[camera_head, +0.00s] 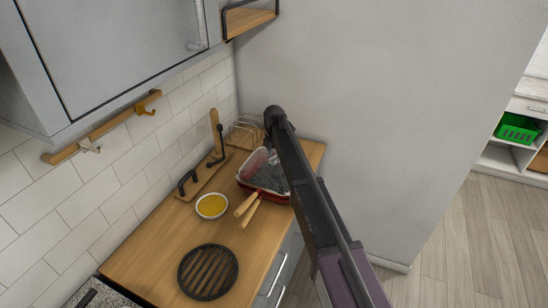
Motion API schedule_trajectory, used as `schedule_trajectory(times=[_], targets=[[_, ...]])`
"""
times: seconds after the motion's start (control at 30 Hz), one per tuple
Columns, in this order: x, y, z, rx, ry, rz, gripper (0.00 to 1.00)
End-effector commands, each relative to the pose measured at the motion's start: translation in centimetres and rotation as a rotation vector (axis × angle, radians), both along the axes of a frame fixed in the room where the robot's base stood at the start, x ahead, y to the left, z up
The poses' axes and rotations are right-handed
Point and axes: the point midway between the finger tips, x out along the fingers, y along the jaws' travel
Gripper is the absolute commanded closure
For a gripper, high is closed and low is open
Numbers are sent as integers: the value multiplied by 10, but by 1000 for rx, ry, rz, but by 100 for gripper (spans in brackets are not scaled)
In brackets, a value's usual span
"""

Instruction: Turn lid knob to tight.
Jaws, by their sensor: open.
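No lid knob can be made out in the head view. The dark arm that crosses the middle is mine; it reaches up from the lower right over the counter's right edge, with a rounded joint at its far top end. No gripper fingers can be told apart, and the arm hides part of what lies behind it. A red-rimmed pan (243,186) with grey contents and a pinkish item (257,162) stands on the counter, left of my arm and partly covered by it.
The wooden counter (150,245) holds a yellow-filled bowl (211,206), a black slatted round trivet (208,272), wooden handles (247,208) and a rack (245,128). A grey cabinet (115,45) hangs above. Floor (470,240) at right is clear; shelves hold a green basket (517,128).

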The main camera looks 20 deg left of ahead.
Motion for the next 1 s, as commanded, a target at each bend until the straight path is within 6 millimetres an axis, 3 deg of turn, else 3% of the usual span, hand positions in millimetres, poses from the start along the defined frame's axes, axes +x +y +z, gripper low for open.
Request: schedule_trajectory(times=[0.03, 0.2, 0.67, 1.0], targets=[[0, 0, 0, 0, 0, 0, 50], [0, 0, 0, 0, 0, 0, 100], [0, 0, 0, 0, 0, -29, 100], [-1, -1, 0, 0, 0, -197, 100]])
